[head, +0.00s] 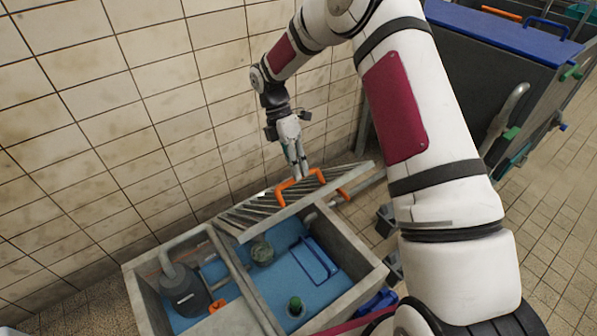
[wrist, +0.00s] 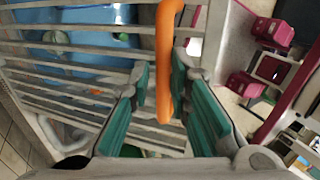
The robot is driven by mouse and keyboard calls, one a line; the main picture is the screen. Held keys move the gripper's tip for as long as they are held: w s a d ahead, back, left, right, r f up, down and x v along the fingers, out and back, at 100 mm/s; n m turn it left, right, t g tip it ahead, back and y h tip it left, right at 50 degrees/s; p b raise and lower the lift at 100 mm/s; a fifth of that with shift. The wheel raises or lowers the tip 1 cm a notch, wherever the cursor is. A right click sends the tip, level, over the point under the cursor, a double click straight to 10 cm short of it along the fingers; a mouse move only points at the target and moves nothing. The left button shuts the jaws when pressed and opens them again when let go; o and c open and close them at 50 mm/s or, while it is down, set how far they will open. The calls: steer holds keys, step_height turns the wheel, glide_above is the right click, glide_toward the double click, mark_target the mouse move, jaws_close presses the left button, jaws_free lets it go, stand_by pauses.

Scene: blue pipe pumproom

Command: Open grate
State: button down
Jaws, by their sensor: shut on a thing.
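The grate (head: 262,217) is a grey slatted panel with orange handles. It is raised and tilted over the back of the concrete basin (head: 350,302), against the wall side. My gripper (head: 297,172) points down at the grate's orange handle (head: 284,191) and is shut on it. In the wrist view the orange handle (wrist: 165,55) passes between the green-padded fingers, and the slats of the grate (wrist: 70,48) lie behind it. The fingers partly hide the grate there.
The basin has a blue floor with a round grey-green item (head: 262,252), a green-topped item (head: 295,306) and a blue frame (head: 318,262). A dark pump (head: 185,292) sits in the left compartment. A tiled wall (head: 130,110) stands close behind. A blue-topped tank (head: 500,35) is at the right.

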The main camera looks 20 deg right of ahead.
steer(key=shift+w+a+f, duration=0.25)
steer(key=shift+w+f, duration=0.1)
steer(key=shift+w, duration=0.2)
steer(key=c, duration=1.9)
jaws_free()
steer(key=o, duration=0.3)
steer(key=shift+w+f, duration=0.1)
steer(key=shift+f, duration=0.05)
steer(key=v, duration=1.2)
steer(key=shift+s+d+r, duration=0.15)
steer(key=shift+s+r, duration=0.15)
